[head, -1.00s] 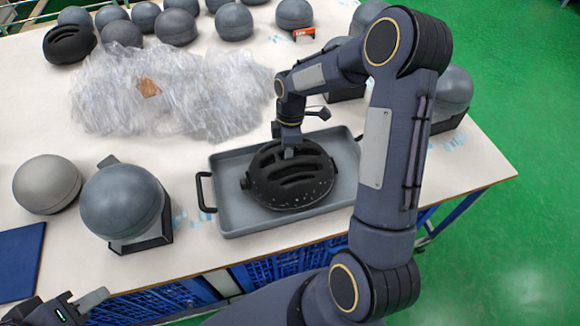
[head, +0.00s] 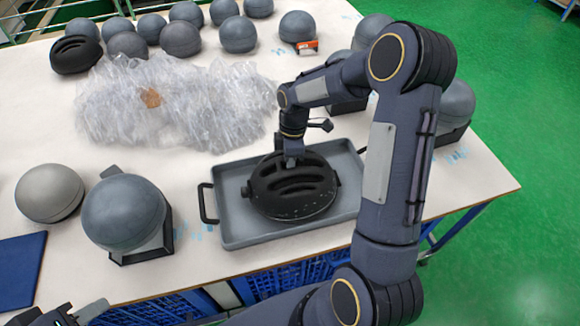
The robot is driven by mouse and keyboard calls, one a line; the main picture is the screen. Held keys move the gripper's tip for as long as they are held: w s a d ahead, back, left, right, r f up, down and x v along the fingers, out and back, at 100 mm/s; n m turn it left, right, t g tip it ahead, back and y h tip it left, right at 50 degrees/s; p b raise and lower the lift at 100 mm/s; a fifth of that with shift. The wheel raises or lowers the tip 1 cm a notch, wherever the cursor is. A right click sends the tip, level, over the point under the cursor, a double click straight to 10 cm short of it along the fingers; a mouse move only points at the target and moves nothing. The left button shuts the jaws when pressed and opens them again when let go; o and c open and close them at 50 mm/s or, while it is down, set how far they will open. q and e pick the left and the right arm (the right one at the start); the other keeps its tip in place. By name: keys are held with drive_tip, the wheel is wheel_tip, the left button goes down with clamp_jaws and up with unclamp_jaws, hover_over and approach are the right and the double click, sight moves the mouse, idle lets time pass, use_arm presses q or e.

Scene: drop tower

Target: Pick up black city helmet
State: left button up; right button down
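The black city helmet (head: 292,198) sits in the grey tray (head: 232,232), vents up, near the tray's middle. My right gripper (head: 291,163) reaches down from above to the helmet's far upper edge and seems to touch it. Its fingertips are small and partly hidden at the helmet's vents, so I cannot tell whether they are closed on it. My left gripper (head: 72,316) shows only at the bottom left corner, partly cut off and away from the helmet.
A crumpled clear plastic heap (head: 165,105) lies behind the tray. Grey head forms stand on the left (head: 124,212) and along the back. Another black helmet (head: 76,54) is at the far left. The tray has a black handle (head: 208,204). Blue crates (head: 285,278) are under the table.

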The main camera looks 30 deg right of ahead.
sight(289, 173)
wheel_tip(289, 173, up, 3)
drive_tip(key=shift+f, duration=0.2)
drive_tip(key=s+r, duration=0.1)
drive_tip(key=s+a+r+b, duration=0.1)
drive_tip(key=r, duration=0.1)
drive_tip(key=s+r, duration=0.2)
drive_tip(key=shift+a, duration=0.4)
drive_tip(key=s+a+r+b, duration=0.2)
drive_tip(key=s+a+r, duration=0.2)
drive_tip(key=s, duration=0.5)
drive_tip(key=shift+r, duration=0.3)
